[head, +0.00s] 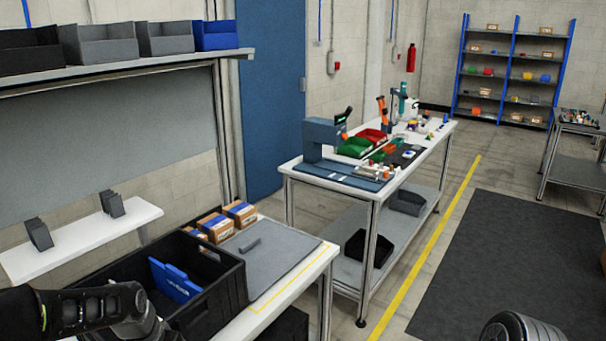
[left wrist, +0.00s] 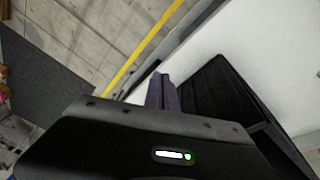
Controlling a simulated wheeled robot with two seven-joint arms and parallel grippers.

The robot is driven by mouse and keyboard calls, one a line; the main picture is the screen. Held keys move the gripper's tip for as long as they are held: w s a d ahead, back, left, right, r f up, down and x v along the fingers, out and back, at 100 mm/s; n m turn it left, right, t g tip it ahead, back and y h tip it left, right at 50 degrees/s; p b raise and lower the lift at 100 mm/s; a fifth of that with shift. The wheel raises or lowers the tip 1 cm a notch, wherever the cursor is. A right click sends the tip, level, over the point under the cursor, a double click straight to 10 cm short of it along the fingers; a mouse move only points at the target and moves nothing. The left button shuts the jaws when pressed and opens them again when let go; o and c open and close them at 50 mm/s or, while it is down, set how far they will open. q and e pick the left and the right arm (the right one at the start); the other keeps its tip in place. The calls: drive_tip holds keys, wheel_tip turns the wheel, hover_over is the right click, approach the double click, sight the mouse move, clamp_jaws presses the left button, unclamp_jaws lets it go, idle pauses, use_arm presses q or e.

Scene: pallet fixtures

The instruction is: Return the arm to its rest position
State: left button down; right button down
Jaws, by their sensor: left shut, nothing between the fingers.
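My left arm comes in at the lower left of the head view, in front of the black crate (head: 236,290); its fingers do not show there. In the left wrist view my left gripper (left wrist: 163,92) has its dark fingers together, with nothing between them. A black crate edge (left wrist: 215,80) and a white tabletop (left wrist: 200,40) lie beyond and below the fingers.
The crate holds a blue item (head: 175,280). Small cartons (head: 215,227) and a grey mat (head: 275,255) are beside it on the table. A shelf with bins (head: 110,70) hangs above left. A workbench (head: 300,172) stands behind.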

use_arm(q)
drive_tip(key=s+d+f+h+b, duration=0.1)
drive_tip(key=s+d+f, duration=0.25)
drive_tip(key=f, duration=0.35)
drive_tip(key=s+d+f+n+g, duration=0.1)
drive_tip(key=s+d+f, duration=0.2)
drive_tip(key=d+f, duration=0.25)
drive_tip(key=s+d+f+h+b, duration=0.1)
drive_tip(key=s+d+f, duration=0.25)
drive_tip(key=f, duration=0.35)
drive_tip(key=s+d+f+n, duration=0.1)
drive_tip(key=s+d+f, duration=0.3)
drive_tip(key=s, duration=0.2)
drive_tip(key=s+d+f+n, duration=0.1)
drive_tip(key=s+d+f, duration=0.3)
drive_tip(key=s, duration=0.3)
drive_tip(key=shift+s+d+f+g+h+b, duration=0.15)
drive_tip(key=shift+d+f+g+h+b, duration=0.15)
drive_tip(key=shift+h+b, duration=0.1)
